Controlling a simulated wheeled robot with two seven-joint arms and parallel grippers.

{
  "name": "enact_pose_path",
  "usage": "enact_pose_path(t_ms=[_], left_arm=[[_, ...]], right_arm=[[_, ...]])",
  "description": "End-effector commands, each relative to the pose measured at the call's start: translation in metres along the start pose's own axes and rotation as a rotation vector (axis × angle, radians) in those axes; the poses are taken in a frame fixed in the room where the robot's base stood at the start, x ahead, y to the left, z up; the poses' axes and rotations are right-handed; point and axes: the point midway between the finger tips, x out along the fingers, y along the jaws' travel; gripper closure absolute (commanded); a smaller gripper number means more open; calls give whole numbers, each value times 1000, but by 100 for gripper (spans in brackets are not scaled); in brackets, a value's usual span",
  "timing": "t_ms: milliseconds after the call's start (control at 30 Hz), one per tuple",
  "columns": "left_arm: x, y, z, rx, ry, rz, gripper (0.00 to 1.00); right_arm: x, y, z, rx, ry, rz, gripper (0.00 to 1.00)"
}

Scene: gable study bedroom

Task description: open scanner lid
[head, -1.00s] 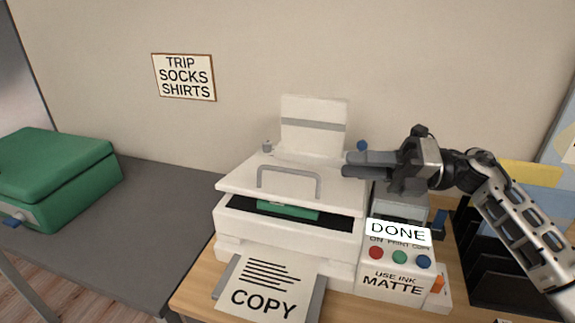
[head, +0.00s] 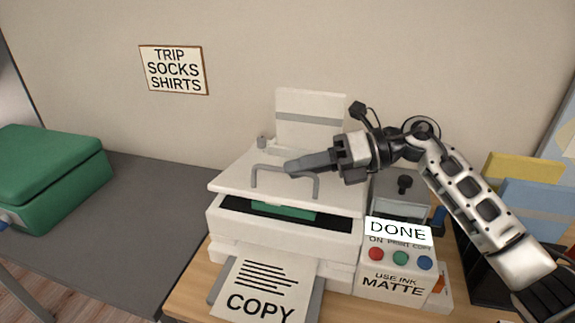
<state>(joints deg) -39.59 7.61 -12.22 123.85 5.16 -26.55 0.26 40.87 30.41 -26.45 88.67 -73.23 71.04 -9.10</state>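The white printer-scanner stands on the wooden desk. Its scanner lid (head: 235,172) is tilted partly up, with a dark gap below its front edge. A green thing (head: 283,211) shows in that gap. A grey bar handle (head: 256,178) is on top of the lid. My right gripper (head: 292,167) reaches in from the right, its fingers pointing left at the handle's right part. The fingers overlap the handle in the picture; I cannot tell whether they touch it or how far apart they are. My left gripper is not in view.
A control panel (head: 393,261) with a DONE display (head: 398,232) and coloured buttons is right of the scanner. A COPY sheet (head: 262,290) lies in front. A green suitcase (head: 50,180) is on the grey table at left. A black rack (head: 480,265) stands at right.

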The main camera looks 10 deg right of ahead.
Motion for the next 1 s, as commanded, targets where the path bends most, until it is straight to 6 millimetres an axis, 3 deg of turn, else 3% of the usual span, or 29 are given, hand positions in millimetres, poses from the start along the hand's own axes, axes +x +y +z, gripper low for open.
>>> enact_pose_path(t_ms=[200,567,667,700,1000], left_arm=[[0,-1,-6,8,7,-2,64],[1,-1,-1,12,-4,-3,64],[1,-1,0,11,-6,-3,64],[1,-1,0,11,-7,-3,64],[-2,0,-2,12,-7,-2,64]], right_arm=[[24,0,0,1,0,1,69],[28,0,0,1,0,-1,69],[28,0,0,0,0,0,97],[28,0,0,0,-1,-1,100],[26,1,4,17,-1,6,100]])
